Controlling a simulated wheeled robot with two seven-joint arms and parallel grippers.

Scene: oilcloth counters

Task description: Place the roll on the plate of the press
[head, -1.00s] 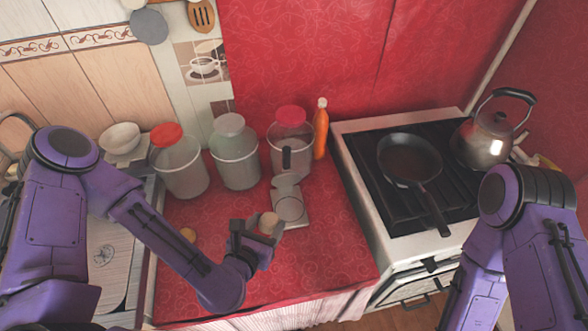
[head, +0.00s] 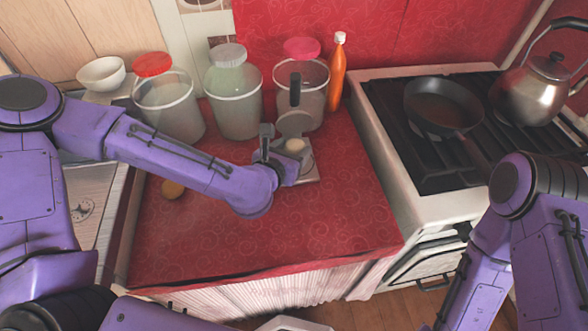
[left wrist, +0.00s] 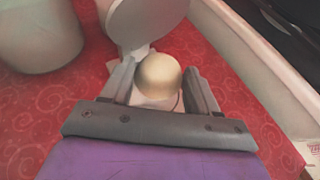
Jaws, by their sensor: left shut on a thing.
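My left gripper (head: 285,153) is shut on a pale round roll (head: 295,146), which also shows between the two fingers in the left wrist view (left wrist: 159,76). The press (head: 311,174) is a light grey device with a raised round upper plate (head: 296,122) and a dark upright handle (head: 295,90). The roll is over the press's lower plate, which the gripper and roll partly hide. I cannot tell whether the roll touches it. In the left wrist view the raised plate (left wrist: 143,20) is just beyond the roll. My right gripper is out of view.
Several lidded jars (head: 235,105) and an orange bottle (head: 337,75) stand behind the press. A stove (head: 400,160) with a pan (head: 443,105) and kettle (head: 533,88) is right. The counter's front is clear.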

